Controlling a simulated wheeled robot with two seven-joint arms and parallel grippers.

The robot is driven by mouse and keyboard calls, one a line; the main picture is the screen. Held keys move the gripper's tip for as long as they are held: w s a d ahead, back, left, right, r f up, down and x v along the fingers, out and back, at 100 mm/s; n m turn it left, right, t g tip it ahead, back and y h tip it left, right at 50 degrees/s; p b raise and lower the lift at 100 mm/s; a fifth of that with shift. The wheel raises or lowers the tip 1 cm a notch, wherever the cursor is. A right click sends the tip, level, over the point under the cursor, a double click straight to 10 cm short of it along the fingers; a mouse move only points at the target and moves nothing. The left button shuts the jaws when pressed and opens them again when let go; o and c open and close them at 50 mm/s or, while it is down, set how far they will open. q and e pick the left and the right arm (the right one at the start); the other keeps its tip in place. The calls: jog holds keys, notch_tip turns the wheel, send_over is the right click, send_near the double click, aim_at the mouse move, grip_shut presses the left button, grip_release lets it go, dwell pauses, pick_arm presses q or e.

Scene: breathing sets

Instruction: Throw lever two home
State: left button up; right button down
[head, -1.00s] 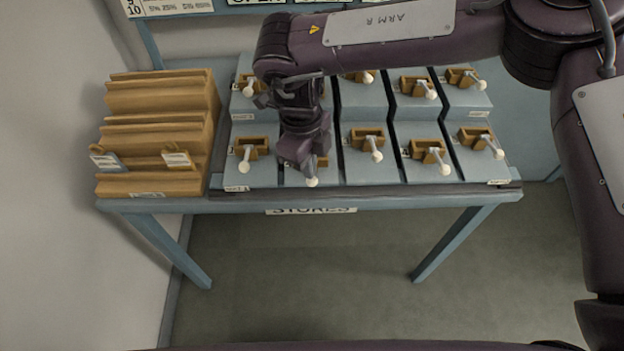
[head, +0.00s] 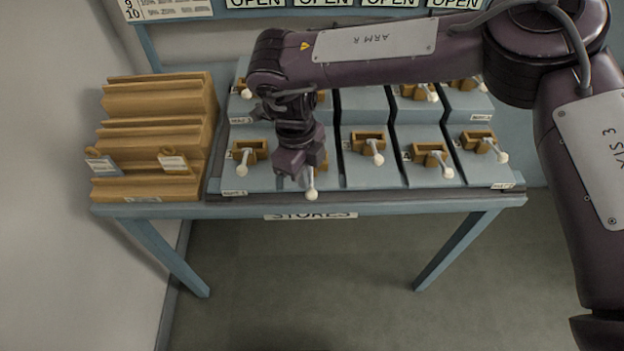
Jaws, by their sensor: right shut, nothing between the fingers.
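Lever two (head: 311,194) is the second from the left in the front row. Its white knob hangs toward the front edge, and part of its shaft shows above the knob. My right gripper (head: 304,181) points down right at this lever and hides its wooden bracket. The fingers are shut, with nothing held between them. I cannot tell whether they touch the shaft. My left gripper is not in view.
Neighbouring front levers stand close by: one to the left (head: 243,165) and one to the right (head: 375,154). A stepped wooden rack (head: 155,130) with two tags stands at the bench's left end. The floor (head: 340,270) in front is clear.

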jog(key=shift+w+a+r, duration=0.15)
jog(key=shift+w+a, duration=0.1)
jog(key=shift+a, duration=0.2)
jog(key=shift+w+a+r, duration=0.15)
jog(key=shift+w+a, duration=0.1)
jog(key=shift+a, duration=0.2)
notch_tip(320, 180, up, 8)
jog(key=b, duration=0.1)
jog(key=shift+w+a+f, duration=0.15)
jog(key=shift+w+a, duration=0.05)
jog(key=shift+a, duration=0.15)
